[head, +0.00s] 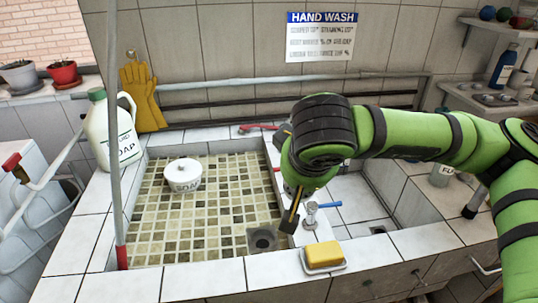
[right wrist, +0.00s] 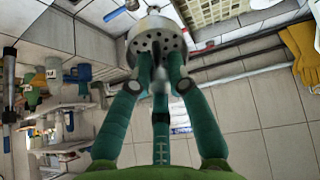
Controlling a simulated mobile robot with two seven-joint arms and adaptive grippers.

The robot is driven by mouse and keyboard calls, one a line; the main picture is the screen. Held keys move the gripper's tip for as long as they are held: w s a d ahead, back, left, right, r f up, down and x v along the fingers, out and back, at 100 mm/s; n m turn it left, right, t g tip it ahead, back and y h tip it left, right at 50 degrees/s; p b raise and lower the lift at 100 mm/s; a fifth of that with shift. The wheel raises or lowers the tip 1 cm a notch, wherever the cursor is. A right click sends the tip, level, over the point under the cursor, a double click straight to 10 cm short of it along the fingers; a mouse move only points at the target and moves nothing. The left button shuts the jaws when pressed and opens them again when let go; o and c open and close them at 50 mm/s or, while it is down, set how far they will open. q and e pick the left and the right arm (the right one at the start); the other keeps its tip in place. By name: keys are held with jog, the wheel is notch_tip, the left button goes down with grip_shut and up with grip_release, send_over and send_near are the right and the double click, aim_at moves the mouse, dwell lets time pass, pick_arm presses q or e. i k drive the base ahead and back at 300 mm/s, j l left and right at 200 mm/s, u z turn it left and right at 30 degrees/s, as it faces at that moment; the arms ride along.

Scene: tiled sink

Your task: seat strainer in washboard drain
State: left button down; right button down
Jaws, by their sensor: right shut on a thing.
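My right gripper (right wrist: 160,75) is shut on the strainer (right wrist: 155,38), a round metal piece with a perforated face, in the right wrist view. Its fingers close together at the strainer's centre. In the head view my right gripper (head: 291,214) hangs at the divider between two basins; I cannot make out the strainer there. A dark square drain (head: 262,240) lies in the floor of the left, mosaic-tiled basin, left of and below the gripper. Another small drain (head: 378,229) shows in the right, pale basin. No washboard ribs are clear in either basin. My left gripper is not in view.
A blue-handled tap (head: 312,211) stands close right of the gripper. A yellow soap bar (head: 324,254) sits on the front rim. A white soap pot (head: 183,175) stands in the left basin. A vertical pole (head: 115,130) crosses the left side. The mosaic floor is otherwise mostly clear.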

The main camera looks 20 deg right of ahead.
aim_at(263, 244)
jog(key=j+z, duration=0.1)
jog(key=z, duration=0.95)
jog(key=k+z, duration=0.15)
jog(key=k, duration=0.6)
